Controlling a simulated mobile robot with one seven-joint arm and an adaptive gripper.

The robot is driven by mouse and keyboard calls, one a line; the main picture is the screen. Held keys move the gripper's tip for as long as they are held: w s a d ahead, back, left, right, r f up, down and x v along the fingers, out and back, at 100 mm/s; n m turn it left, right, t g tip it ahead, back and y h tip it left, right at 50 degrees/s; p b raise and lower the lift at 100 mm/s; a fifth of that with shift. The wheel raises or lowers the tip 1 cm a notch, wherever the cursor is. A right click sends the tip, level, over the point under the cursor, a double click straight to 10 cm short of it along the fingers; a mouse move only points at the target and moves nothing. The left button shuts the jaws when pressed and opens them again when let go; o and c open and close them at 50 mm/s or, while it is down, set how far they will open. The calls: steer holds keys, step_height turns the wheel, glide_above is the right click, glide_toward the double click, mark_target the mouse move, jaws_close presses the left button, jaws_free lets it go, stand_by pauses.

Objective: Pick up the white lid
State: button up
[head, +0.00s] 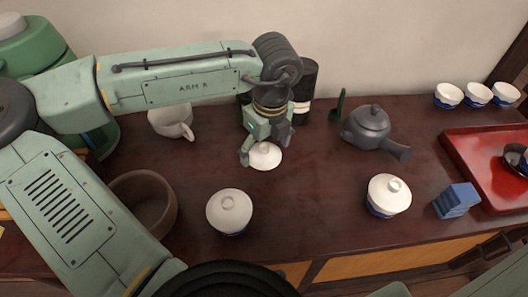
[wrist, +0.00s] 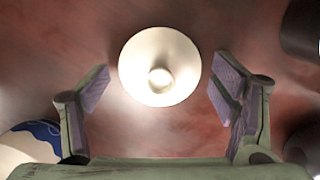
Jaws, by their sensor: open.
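A white lid (head: 266,156) with a small round knob lies by itself on the dark red-brown table, near the back middle. In the wrist view the white lid (wrist: 160,66) shows from above, its knob facing the camera. My gripper (head: 264,150) is close over the lid, and its arm hides a little of the lid's edge in the head view. In the wrist view my gripper (wrist: 160,95) is open, with one finger on each side of the lid's near part. Nothing is held. Whether the fingers touch the lid cannot be told.
Two lidded bowls (head: 229,211) (head: 388,195) stand nearer the front. A grey teapot (head: 372,127) and blue block (head: 456,200) are right; a red tray (head: 482,158) lies far right. A dark canister (head: 306,85) stands behind my gripper.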

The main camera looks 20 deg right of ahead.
steer(key=shift+c, duration=0.2)
steer(key=c, duration=1.3)
